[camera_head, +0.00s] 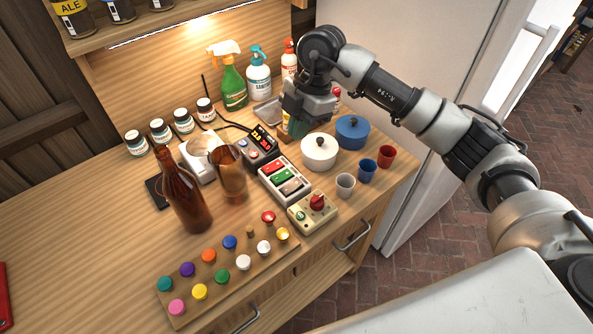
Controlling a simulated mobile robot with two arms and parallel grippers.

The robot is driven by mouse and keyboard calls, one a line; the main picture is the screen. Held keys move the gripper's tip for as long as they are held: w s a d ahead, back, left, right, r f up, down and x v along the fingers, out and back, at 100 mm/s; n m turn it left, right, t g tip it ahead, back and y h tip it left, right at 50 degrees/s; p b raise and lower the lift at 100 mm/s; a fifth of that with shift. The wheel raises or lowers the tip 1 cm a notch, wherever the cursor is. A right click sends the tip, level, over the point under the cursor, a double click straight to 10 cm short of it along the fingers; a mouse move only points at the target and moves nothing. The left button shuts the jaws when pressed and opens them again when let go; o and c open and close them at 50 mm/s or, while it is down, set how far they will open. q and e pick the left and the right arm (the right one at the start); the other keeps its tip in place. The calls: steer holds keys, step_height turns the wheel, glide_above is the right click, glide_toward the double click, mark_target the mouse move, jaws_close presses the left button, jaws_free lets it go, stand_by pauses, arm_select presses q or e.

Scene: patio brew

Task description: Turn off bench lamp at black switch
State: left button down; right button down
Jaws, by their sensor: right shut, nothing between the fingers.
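A switch box (267,191) with a pale casing stands near the middle of the bench. It carries a red rocker, a green rocker and a duller, dark-looking one (291,187) at its near end; its exact colour and position are hard to tell. A lamp strip (160,36) under the shelf is lit and throws a warm glow on the back wall. My right gripper (297,128) is shut and empty, pointing down behind the switch box, in front of the spray bottles and apart from the box. My left gripper is out of view.
A box with a red knob (303,215) is in front. White (319,155) and blue (352,134) lidded pots stand right. A board of coloured knobs (185,312) lies at the front.

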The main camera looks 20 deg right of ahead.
mark_target(294, 183)
steer(key=shift+d+r+h, duration=0.15)
steer(key=shift+d+h, duration=0.25)
steer(key=shift+d, duration=0.15)
steer(key=shift+w, duration=0.1)
steer(key=p+x, duration=0.1)
steer(key=x, duration=0.3)
steer(key=p+x, duration=0.1)
steer(key=x, duration=0.3)
steer(key=p+x, duration=0.1)
steer(key=x, duration=0.4)
steer(key=shift+w+d+p, duration=0.2)
steer(key=shift+d+p, duration=0.15)
steer(key=shift+d, duration=0.05)
steer(key=shift+f, duration=0.55)
